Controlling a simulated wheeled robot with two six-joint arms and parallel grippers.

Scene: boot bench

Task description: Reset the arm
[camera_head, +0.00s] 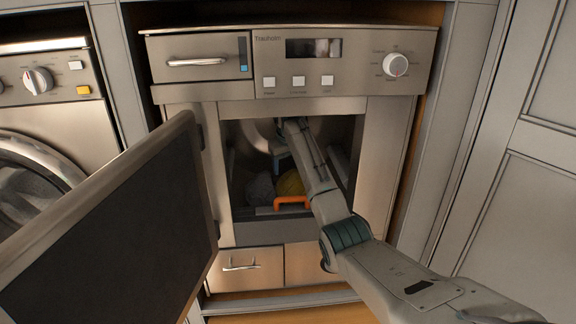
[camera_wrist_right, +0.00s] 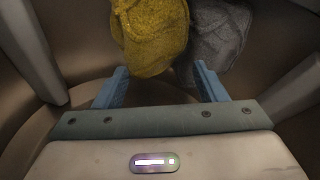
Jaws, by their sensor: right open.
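My right arm reaches through the open door of the front-loading machine (camera_head: 340,85). My right gripper (camera_head: 281,160) is inside the drum, with its blue fingers apart and nothing between them that I can make out. In the right wrist view my right gripper (camera_wrist_right: 160,78) points at a yellow cloth-like item (camera_wrist_right: 152,35) and a grey one (camera_wrist_right: 220,40) just beyond the fingertips; whether they touch is unclear. The yellow item (camera_head: 291,184) and grey item (camera_head: 262,188) also show low in the drum in the head view. My left gripper is not in view.
The dark door panel (camera_head: 115,235) stands open at the left. An orange handle-like piece (camera_head: 291,201) is at the opening's lower edge. Drum walls (camera_wrist_right: 285,95) surround the gripper closely. A drawer (camera_head: 245,268) is below, and another washer (camera_head: 45,130) is at left.

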